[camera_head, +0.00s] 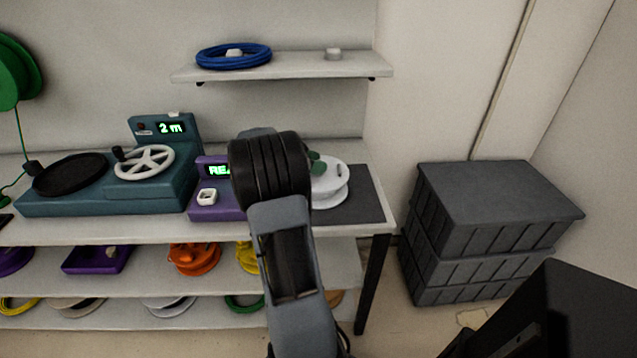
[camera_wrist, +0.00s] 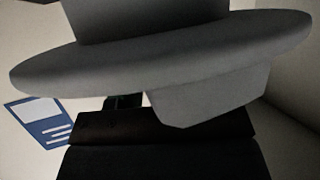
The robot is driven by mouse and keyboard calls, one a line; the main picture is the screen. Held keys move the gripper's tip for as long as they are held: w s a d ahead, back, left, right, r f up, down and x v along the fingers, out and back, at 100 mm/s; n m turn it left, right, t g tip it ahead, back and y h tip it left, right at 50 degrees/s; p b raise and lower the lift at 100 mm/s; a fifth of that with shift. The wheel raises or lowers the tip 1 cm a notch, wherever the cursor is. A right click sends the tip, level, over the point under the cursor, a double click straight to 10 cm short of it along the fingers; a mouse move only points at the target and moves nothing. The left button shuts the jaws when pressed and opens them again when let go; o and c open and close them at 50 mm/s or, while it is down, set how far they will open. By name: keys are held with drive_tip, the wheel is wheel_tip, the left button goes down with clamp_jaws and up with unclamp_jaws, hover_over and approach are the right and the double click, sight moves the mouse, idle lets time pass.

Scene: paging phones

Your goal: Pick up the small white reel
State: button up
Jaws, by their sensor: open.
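A white reel (camera_head: 334,188) with two round flanges sits on the dark mat at the right end of the worktop. In the wrist view a pale, shaded round flange, apparently this reel (camera_wrist: 110,64), fills the upper part very close up. My arm comes up from the front, and its dark wrist covers the reel's left side. My gripper (camera_head: 316,164) is at the reel's left, mostly hidden by my wrist; green rounded parts show against the reel. It is open. I cannot tell whether it touches the reel.
A purple device (camera_head: 220,205) stands close left of my wrist, with a teal winding machine (camera_head: 110,190) beyond. Grey crates (camera_head: 490,220) stand right. The mat (camera_head: 368,198) is bare right of the reel.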

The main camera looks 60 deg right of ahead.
drive_tip(key=shift+s+d+f, duration=0.2)
drive_tip(key=shift+s+d, duration=0.1)
drive_tip(key=shift+d, duration=0.1)
drive_tip(key=shift+c, duration=0.2)
clamp_jaws()
